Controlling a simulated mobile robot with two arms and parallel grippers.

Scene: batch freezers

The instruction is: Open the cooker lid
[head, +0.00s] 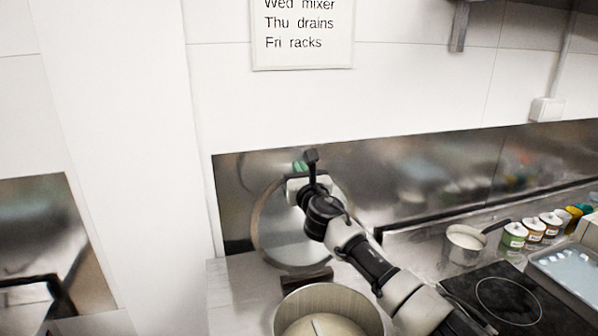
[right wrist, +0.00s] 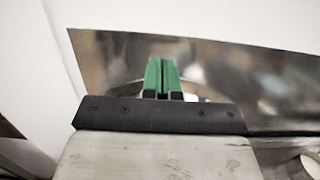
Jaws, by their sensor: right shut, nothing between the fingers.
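The cooker (head: 378,312) is a round steel pot at the bottom of the head view, open at the top, with pale contents inside. Its round lid (head: 262,235) stands upright behind the pot, above a dark hinge block (head: 307,281), close to the steel splashback. My right arm reaches across in front of the lid and hides much of its right side. My right gripper (head: 300,167) is at the lid's upper edge, its green fingers shut and empty. The fingers (right wrist: 162,77) are together in the right wrist view. Whether they touch the lid I cannot tell. My left gripper is not in view.
The steel splashback (head: 400,185) runs close behind the lid. To the right are a small saucepan (head: 465,248), several small tubs (head: 514,236), a dark hob (head: 505,298) and a tray (head: 570,270). A sign (head: 302,35) hangs on the wall.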

